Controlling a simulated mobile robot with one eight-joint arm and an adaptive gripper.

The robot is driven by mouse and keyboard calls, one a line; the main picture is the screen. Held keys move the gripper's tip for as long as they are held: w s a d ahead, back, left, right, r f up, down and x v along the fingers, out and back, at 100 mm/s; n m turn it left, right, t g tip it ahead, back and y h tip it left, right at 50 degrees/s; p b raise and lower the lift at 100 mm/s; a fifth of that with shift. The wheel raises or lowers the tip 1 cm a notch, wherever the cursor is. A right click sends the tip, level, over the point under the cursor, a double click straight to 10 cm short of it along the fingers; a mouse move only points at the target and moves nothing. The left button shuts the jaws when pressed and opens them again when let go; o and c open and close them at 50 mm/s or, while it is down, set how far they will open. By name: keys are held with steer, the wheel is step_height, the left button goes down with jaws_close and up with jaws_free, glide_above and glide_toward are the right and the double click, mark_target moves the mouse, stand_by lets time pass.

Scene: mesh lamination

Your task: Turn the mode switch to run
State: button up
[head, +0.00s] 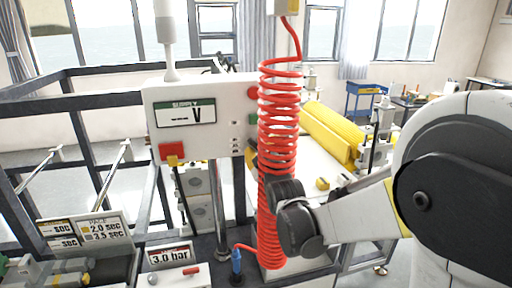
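A grey control panel (226,134) stands on a post left of centre. It carries a white and green "SUPPLY" label with a V reading, a red square block (172,151) with a yellow piece at lower left, a red round button (253,92) and a green element below that at its right edge. Which of these is the mode switch I cannot tell; the coil hides part of the right edge. My arm reaches in from the right and ends in a dark wrist joint in front of the coil, right of the panel. My gripper's fingers do not show.
A red coiled air hose (279,130) hangs between panel and arm. Yellow rollers (331,133) lie on the machine behind. Below are a "3.0 bar" label (169,256), a blue fitting (236,264) and a pace sign (104,229). Dark frame rails run on the left.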

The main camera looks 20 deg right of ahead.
jaws_close()
steer(key=shift+m, duration=0.3)
steer(key=m+b, duration=0.1)
steer(key=m, duration=0.3)
steer(key=shift+b, duration=0.3)
steer(key=shift+m+b, duration=0.4)
steer(key=shift+m, duration=1.7)
steer(key=shift+o, duration=2.1)
jaws_free()
steer(key=shift+s, duration=0.1)
